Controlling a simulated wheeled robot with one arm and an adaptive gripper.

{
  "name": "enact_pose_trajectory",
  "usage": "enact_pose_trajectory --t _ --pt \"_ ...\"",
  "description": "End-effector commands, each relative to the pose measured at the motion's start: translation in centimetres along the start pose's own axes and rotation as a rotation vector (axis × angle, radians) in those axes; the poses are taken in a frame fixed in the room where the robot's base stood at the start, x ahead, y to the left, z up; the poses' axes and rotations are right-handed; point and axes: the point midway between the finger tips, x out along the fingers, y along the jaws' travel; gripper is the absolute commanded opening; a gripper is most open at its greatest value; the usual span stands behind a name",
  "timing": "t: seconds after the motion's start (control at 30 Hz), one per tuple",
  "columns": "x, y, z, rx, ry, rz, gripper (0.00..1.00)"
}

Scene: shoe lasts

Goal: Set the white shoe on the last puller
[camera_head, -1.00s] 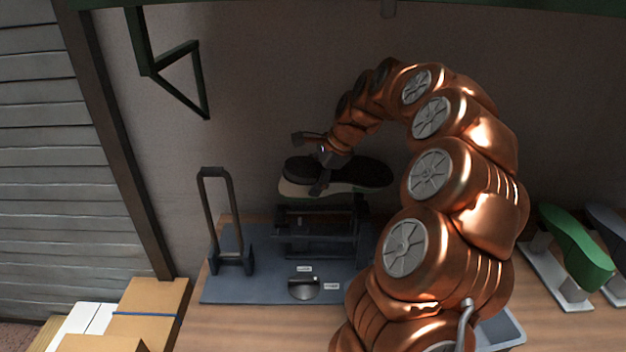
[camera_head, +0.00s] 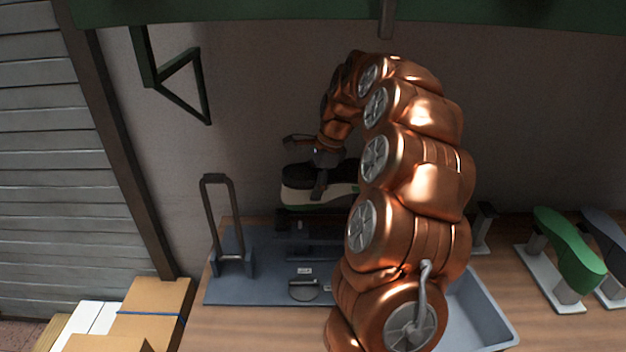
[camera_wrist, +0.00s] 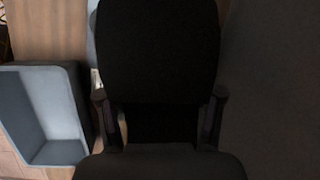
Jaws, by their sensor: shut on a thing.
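The white shoe (camera_head: 340,191) shows in the head view as a dark top with a white band and a bit of green along its lower side. My gripper (camera_head: 321,181) is shut on it and holds it roughly level over the last puller. The last puller has a dark mechanism (camera_head: 296,225) on a blue-grey base plate (camera_head: 226,292), with an upright looped handle (camera_head: 208,215) at its left. Whether the shoe touches the mechanism I cannot tell. My arm hides the shoe's right end. In the wrist view, my gripper's fingers (camera_wrist: 160,120) flank the dark shoe (camera_wrist: 158,45).
A grey tray (camera_head: 487,312) lies right of my arm and also shows in the wrist view (camera_wrist: 50,154). A green last (camera_head: 568,247) on a stand and a grey one (camera_head: 607,240) are at the right. Cardboard boxes (camera_head: 150,312) are at the lower left. A wall is close behind.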

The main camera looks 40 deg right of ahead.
Motion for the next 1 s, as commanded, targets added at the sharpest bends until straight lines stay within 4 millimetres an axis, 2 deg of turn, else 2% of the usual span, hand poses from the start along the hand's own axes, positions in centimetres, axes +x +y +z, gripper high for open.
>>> enact_pose_trajectory --t 0.53,1.0 --pt "-0.14 -0.11 -0.03 0.035 0.092 0.162 0.09" --pt "-0.03 -0.06 -0.06 0.061 0.103 0.173 0.09"
